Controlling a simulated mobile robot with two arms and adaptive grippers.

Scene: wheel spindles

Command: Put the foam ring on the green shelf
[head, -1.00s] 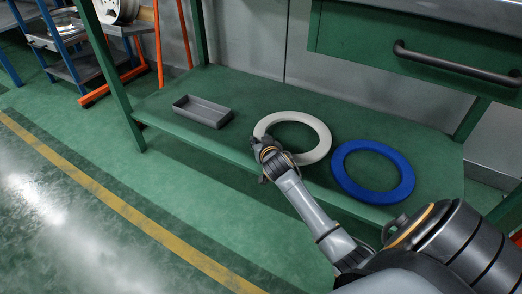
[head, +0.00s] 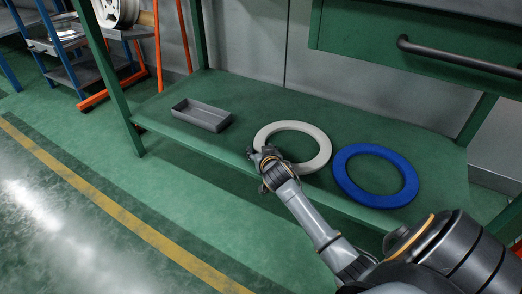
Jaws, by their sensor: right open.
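A white ring (head: 318,148) lies flat on the green shelf (head: 258,99), near its middle. A blue ring (head: 400,189) lies flat to its right, close to the shelf's front edge. Which of the two is foam I cannot tell from their look. My right gripper (head: 263,158) is at the left front rim of the white ring, open, and hides a small part of that rim. Whether it touches the ring I cannot tell. My left gripper is not in view.
A grey tray (head: 202,114) sits on the shelf to the left of the rings. A green post (head: 111,80) stands at the shelf's left front corner. A drawer with a dark handle (head: 458,60) overhangs the shelf at the right. The shelf's back middle is clear.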

